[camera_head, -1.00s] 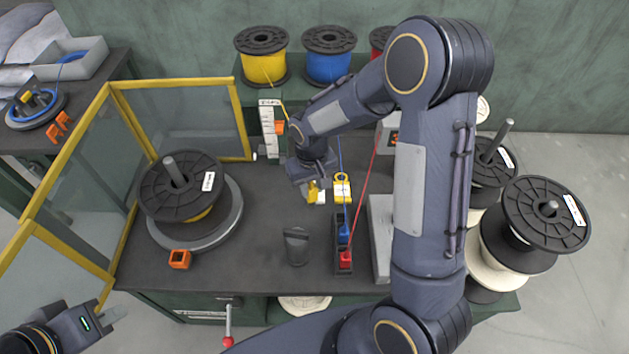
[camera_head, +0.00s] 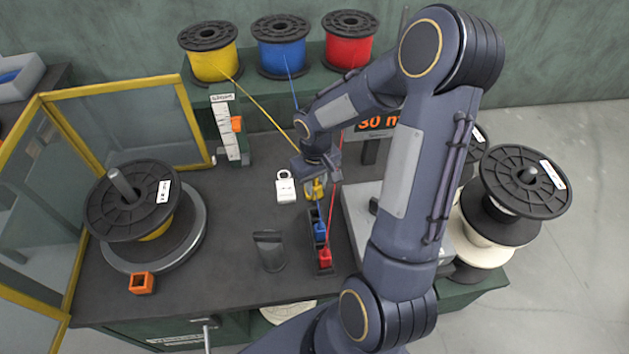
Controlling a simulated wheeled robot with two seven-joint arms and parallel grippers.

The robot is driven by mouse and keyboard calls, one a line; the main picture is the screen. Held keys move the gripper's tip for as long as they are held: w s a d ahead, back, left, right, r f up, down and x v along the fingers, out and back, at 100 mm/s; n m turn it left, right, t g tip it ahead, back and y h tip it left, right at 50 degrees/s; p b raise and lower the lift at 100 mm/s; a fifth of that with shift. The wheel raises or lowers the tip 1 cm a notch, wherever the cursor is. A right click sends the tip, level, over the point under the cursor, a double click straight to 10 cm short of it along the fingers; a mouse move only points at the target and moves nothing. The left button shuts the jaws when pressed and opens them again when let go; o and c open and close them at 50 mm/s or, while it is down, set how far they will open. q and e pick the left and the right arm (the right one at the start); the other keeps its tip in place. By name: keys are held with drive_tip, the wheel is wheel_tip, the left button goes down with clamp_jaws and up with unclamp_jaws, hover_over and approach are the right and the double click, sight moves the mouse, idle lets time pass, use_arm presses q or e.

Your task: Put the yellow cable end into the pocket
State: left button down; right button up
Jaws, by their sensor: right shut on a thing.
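My right gripper (camera_head: 318,178) is shut on the yellow cable end (camera_head: 318,191), partly hidden under the fingers. It holds the end at the far end of a dark narrow pocket rack (camera_head: 313,250). I cannot tell whether the end is inside a pocket or just above it. The blue cable end (camera_head: 320,231) and the red cable end (camera_head: 325,257) sit in the rack's nearer pockets. The yellow cable runs from the yellow spool (camera_head: 215,66) to the gripper. My left gripper is out of view.
A white padlock-shaped piece (camera_head: 286,189) lies left of the rack, and a dark cup-like holder (camera_head: 270,252) stands nearer. A grey block (camera_head: 356,218) is close on the right.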

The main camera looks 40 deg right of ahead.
sight(316, 201)
drive_tip(key=shift+f+b, duration=1.3)
drive_tip(key=shift+f, duration=0.55)
drive_tip(key=shift+f+b, duration=0.35)
drive_tip(key=shift+b, duration=0.05)
drive_tip(key=shift+f, duration=0.1)
drive_tip(key=shift+f+b, duration=1.65)
drive_tip(key=shift+b, duration=0.05)
drive_tip(key=o, duration=1.1)
drive_tip(key=shift+c, duration=0.2)
drive_tip(key=shift+r, duration=0.1)
wheel_tip(316, 201, up, 8)
drive_tip(key=shift+f, duration=0.15)
